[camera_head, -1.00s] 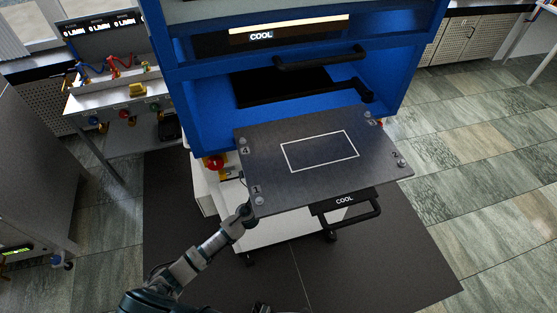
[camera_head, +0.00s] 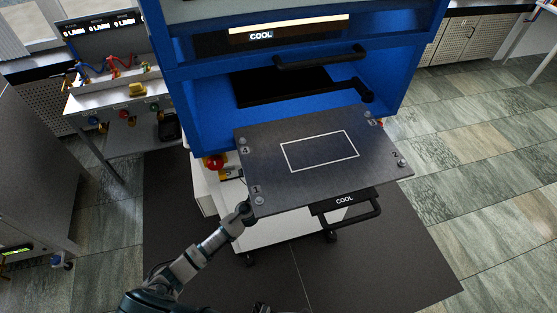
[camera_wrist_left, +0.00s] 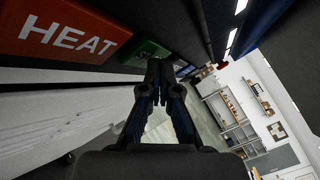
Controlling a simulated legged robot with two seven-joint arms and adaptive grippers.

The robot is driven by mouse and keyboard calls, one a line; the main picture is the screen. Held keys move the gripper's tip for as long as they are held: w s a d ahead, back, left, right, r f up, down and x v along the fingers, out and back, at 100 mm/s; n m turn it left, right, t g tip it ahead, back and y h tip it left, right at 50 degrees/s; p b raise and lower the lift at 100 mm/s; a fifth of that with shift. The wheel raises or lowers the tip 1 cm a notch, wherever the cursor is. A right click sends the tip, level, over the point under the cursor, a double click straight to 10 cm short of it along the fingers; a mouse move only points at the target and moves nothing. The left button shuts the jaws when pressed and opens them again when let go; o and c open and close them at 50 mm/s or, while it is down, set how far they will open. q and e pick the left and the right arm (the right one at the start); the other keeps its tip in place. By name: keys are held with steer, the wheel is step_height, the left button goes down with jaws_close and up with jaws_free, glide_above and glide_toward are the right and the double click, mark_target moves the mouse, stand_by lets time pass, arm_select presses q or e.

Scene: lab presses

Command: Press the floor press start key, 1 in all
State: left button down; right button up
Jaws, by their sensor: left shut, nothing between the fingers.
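The blue floor press (camera_head: 205,95) stands ahead, with a dark plate (camera_head: 330,180) marked 1 to 4 pulled out in front. My left arm reaches up to the plate's near left corner, and its fingers are hidden there in the head view. In the left wrist view my left gripper (camera_wrist_left: 158,68) is shut and empty. A green key or label (camera_wrist_left: 146,52) lies just beyond and left of the fingertips, partly covered by them; contact cannot be told. A red HEAT panel (camera_wrist_left: 65,32) is at the upper left. My right gripper is not in view.
A red knob (camera_head: 214,162) sits on the press's left side. A handle labelled COOL (camera_head: 350,213) sticks out under the plate. A bench with coloured knobs (camera_head: 120,103) stands at left. The tiled floor (camera_head: 490,200) at right is clear.

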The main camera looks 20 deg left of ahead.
arm_select(q)
steer(key=shift+s+d, duration=0.45)
steer(key=shift+s, duration=0.25)
steer(key=shift+s+d+p, duration=0.3)
steer(key=shift+s+d, duration=0.4)
steer(key=shift+s, duration=0.35)
steer(key=shift+s+d+p, duration=0.25)
steer(key=shift+s+d, duration=0.45)
steer(key=shift+s, duration=0.3)
